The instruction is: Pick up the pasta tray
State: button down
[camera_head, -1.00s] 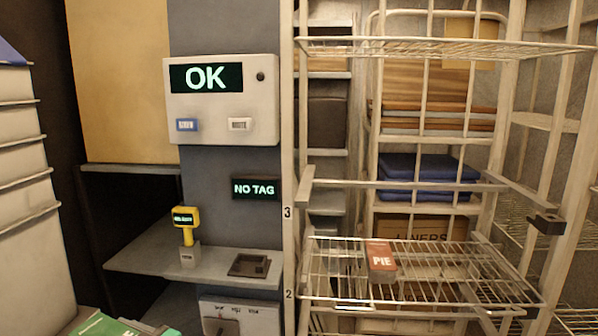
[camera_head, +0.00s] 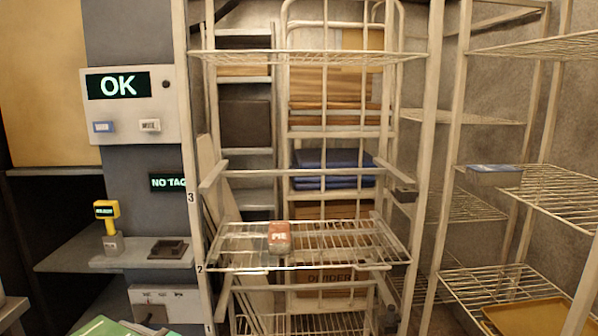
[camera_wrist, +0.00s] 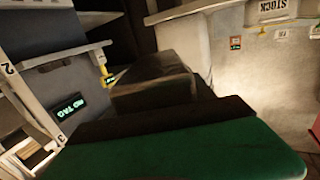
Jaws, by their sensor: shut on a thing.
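A PIE box (camera_head: 279,238) sits on the middle wire shelf (camera_head: 340,243) of the rack ahead. Another wire rack stands at the right, with a yellow tray (camera_head: 530,318) low down. A yellow scanner (camera_head: 107,211) stands on a ledge (camera_head: 75,261) at the left.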

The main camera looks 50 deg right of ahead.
aim_at(477, 174)
jog(key=z, duration=1.65)
